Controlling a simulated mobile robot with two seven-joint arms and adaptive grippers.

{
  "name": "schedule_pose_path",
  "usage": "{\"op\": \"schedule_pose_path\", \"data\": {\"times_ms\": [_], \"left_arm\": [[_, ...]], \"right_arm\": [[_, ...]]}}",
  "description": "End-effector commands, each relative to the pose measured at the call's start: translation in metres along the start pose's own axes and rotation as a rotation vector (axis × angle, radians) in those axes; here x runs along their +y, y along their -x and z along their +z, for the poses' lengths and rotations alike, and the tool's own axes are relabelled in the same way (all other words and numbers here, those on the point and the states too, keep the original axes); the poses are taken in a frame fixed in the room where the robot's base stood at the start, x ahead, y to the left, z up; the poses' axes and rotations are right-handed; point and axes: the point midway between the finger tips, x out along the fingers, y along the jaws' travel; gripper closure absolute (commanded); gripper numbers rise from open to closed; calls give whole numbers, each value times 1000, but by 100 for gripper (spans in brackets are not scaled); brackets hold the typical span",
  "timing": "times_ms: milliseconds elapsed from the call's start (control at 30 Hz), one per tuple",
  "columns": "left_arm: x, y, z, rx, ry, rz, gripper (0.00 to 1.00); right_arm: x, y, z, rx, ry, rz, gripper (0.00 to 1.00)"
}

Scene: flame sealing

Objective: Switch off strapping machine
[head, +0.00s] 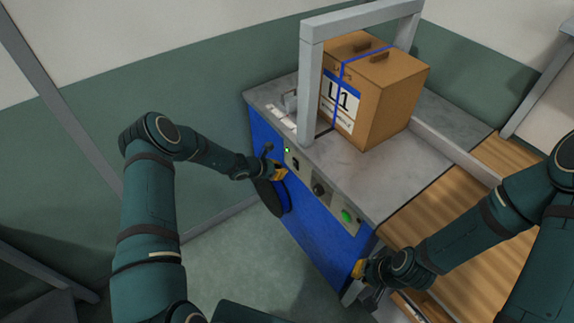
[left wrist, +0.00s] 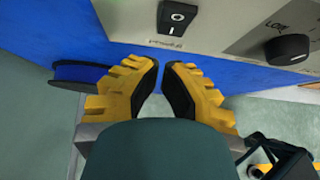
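The strapping machine (head: 318,228) has a blue body and a grey top. Its sloped front panel carries a lit green lamp (head: 287,150), a black power rocker switch (head: 296,164), a dark knob (head: 319,189) and a green button (head: 347,215). My left gripper (head: 281,172) is in front of the panel, just below the switch. In the left wrist view, the rocker switch (left wrist: 177,17) is ahead of the fingertips (left wrist: 162,64), apart from them. These fingers are drawn almost together and hold nothing. My right gripper (head: 364,278) is low by the machine's right front corner; its fingers are mostly hidden.
A slatted wooden surface (head: 455,225) adjoins on the right. The knob (left wrist: 287,49) is right of the switch. Floor left of the machine is clear.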

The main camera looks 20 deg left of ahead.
Motion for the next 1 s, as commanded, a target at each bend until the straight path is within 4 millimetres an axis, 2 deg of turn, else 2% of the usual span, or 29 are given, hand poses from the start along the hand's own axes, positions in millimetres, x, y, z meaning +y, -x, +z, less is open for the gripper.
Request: {"op": "schedule_pose_path", "data": {"times_ms": [33,233,700,900,1000], "left_arm": [[0,-6,10,-4,-7,0,100],[0,-19,24,-2,-5,1,100],[0,-22,28,-2,-3,0,100],[1,-27,33,-3,-5,2,100],[1,-26,34,-1,-2,1,100]], "right_arm": [[0,0,0,0,0,0,100],[0,0,0,0,0,0,100],[0,-1,0,0,0,0,100],[4,-12,5,-9,3,-1,100],[4,-10,5,-10,3,-1,100]]}}
